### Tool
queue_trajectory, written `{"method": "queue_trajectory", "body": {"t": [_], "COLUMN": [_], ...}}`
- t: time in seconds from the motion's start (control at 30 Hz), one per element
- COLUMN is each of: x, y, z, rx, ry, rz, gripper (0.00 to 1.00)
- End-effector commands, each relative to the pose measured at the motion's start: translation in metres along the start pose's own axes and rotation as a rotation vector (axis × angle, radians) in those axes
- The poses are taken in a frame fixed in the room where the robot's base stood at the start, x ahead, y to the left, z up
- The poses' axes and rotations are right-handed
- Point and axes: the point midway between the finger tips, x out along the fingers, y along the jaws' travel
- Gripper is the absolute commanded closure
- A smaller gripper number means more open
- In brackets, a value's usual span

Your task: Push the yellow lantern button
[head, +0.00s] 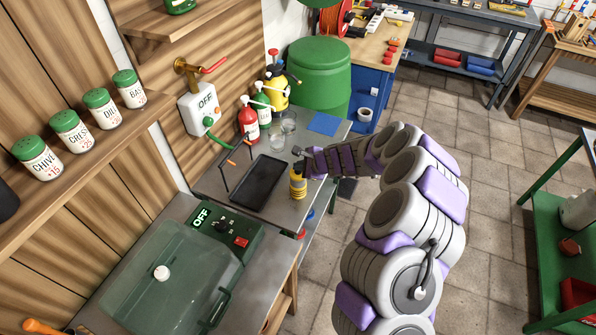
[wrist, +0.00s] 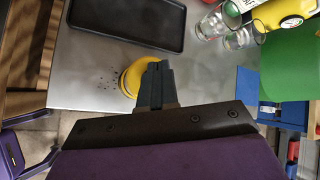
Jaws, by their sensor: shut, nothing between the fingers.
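The yellow lantern (head: 298,184) stands upright near the front edge of the grey metal bench, just right of a black tray. My gripper (head: 301,154) is at the top of the lantern, with its fingers together. In the wrist view, the yellow lantern (wrist: 131,80) shows as a round yellow shape beside and partly behind my shut fingers (wrist: 156,68). The button itself is hidden, and I cannot tell whether the fingertips touch it.
The black tray (head: 259,181) lies left of the lantern. Clear glasses (head: 277,138), a red bottle (head: 248,120) and a blue mat (head: 324,123) are farther back. A green box with a red switch (head: 240,242) sits on the nearer bench. Open floor lies to the right.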

Motion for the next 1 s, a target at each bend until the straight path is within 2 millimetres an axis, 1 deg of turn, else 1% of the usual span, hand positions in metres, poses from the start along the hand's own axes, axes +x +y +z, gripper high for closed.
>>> {"method": "queue_trajectory", "body": {"t": [0.73,1.0], "x": [0.0036,-0.0039], "y": [0.0026,-0.0029], "z": [-0.0026,0.0027], "rx": [0.0,-0.001], "ry": [0.0,0.0], "rz": [0.001,0.0], "gripper": [1.0,1.0]}}
